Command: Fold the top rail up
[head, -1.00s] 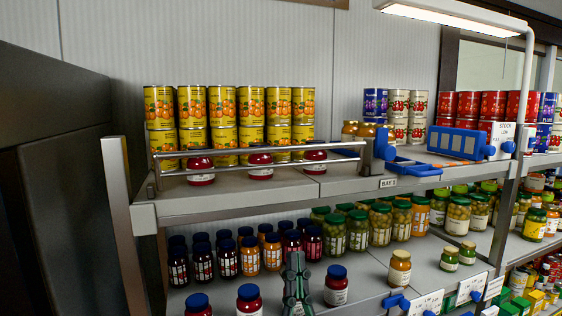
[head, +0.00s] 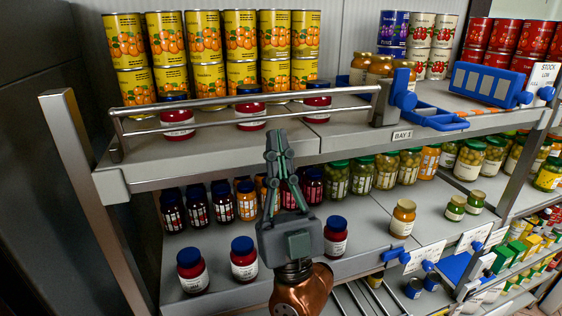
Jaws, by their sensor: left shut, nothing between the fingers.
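The top rail (head: 215,105) is a pair of thin metal bars along the front of the upper shelf (head: 340,131). It crosses in front of three red jars with blue lids. Its right end meets a grey bracket (head: 383,106) beside a blue lever (head: 402,92). Its exact tilt is hard to tell. My left gripper (head: 276,138) is shut and empty, pointing up, in front of the upper shelf's edge and below the rail, apart from the bars in the picture. It hides part of the lower shelf's jars. My right gripper is not in view.
Stacked yellow cans (head: 215,55) stand behind the rail. A blue folded-down frame (head: 432,118) and a blue rack (head: 487,84) are to the right. Jars fill the lower shelf (head: 365,250), some near its front edge. A dark cabinet (head: 40,60) stands at left.

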